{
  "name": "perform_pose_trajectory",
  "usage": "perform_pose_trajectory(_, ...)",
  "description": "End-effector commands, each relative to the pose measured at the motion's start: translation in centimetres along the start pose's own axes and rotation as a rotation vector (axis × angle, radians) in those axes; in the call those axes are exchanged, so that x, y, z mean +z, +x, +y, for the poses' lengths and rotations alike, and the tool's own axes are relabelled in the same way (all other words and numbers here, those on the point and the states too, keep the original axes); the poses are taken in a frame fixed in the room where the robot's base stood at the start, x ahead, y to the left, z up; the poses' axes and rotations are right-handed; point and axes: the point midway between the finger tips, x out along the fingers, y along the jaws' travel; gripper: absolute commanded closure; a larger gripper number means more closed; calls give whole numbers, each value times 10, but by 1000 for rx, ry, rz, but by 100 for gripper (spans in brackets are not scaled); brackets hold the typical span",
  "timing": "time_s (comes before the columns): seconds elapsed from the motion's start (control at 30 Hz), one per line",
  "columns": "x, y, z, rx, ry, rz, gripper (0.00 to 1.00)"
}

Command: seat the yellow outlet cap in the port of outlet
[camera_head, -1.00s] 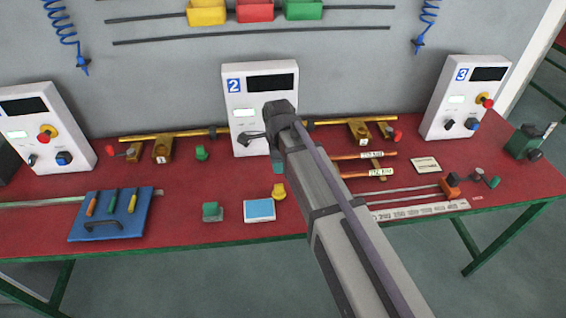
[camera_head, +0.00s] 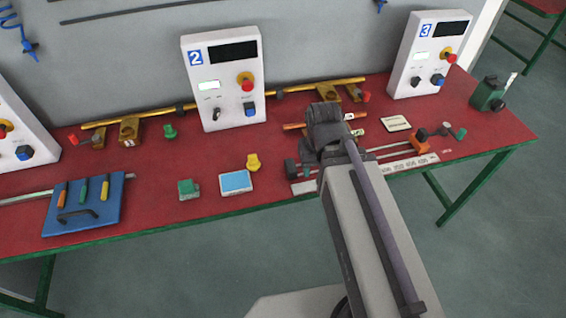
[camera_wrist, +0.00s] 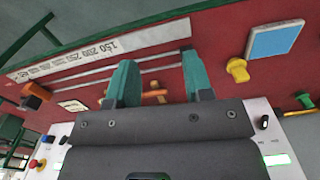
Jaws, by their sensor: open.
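The yellow outlet cap (camera_head: 253,162) stands on the red bench, just behind the blue-screened white device. It also shows in the wrist view (camera_wrist: 237,70), to the right of my fingers and apart from them. My gripper (camera_head: 298,170) is over the bench to the right of the cap. In the wrist view its two teal fingers (camera_wrist: 160,78) are spread with nothing held between them. A brass pipe with brass fittings (camera_head: 130,132) runs along the back of the bench. I cannot tell which opening is the outlet's port; my wrist hides part of the right side.
The blue-screened device (camera_head: 236,182) and a green block (camera_head: 188,190) stand near the front edge. A blue tool tray (camera_head: 85,212) lies at left. White panel 2 (camera_head: 222,85) stands behind the cap. A ruler strip (camera_wrist: 95,58) and rods lie below my fingers.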

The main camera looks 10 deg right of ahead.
Motion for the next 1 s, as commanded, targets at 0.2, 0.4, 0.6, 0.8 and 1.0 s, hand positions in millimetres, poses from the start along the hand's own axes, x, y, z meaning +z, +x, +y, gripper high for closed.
perform_pose_trajectory(0.2,-32,14,-18,-20,-34,0,53)
perform_pose_trajectory(0.4,-127,24,-84,-217,-666,56,53)
perform_pose_trajectory(0.6,-166,15,-120,-336,-1386,234,53)
perform_pose_trajectory(0.8,-163,14,-123,-329,-1641,301,53)
perform_pose_trajectory(1.0,-163,36,-128,-328,-1644,300,53)
